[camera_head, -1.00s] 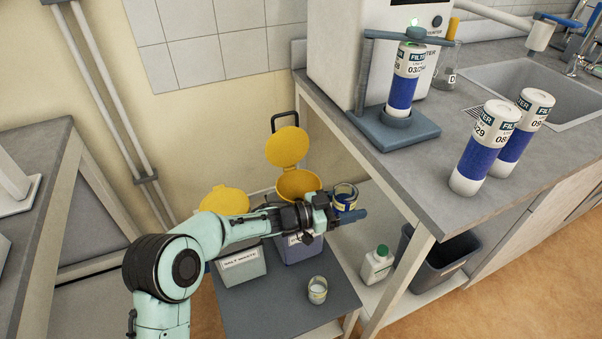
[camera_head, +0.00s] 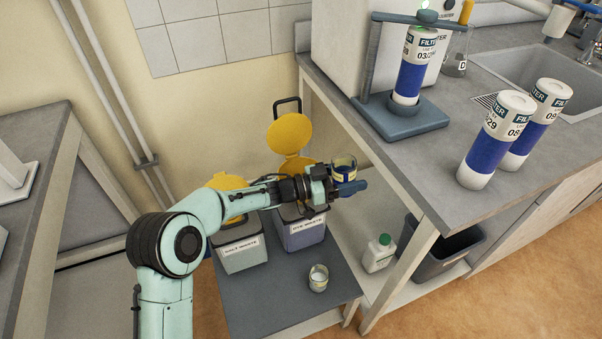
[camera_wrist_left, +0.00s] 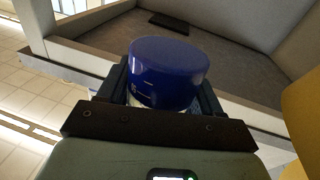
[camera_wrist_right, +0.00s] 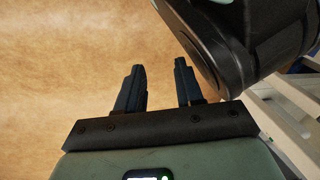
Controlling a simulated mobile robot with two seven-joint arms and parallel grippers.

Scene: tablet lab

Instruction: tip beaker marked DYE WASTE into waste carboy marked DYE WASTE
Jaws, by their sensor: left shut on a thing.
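My left gripper (camera_head: 338,184) is shut on a glass beaker (camera_head: 344,168) with dark blue contents and a yellowish band. Any writing on the beaker is too small to read. The beaker looks about upright, beside and right of the yellow funnel opening of the carboy labelled DYE WASTE (camera_head: 304,236), whose round yellow lid stands open. My gripper and wrist hide part of that opening. In the left wrist view the blue beaker (camera_wrist_left: 166,72) sits between the fingers. My right gripper (camera_wrist_right: 158,85) shows only in its wrist view, open and empty above the brown floor.
A SALT WASTE carboy (camera_head: 240,254) with a yellow top stands left of the dye one. A small beaker with whitish contents (camera_head: 318,279) is in front on the grey platform (camera_head: 262,300). The bench (camera_head: 420,165) edge and leg are close on the right. A white bottle (camera_head: 379,253) stands below.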

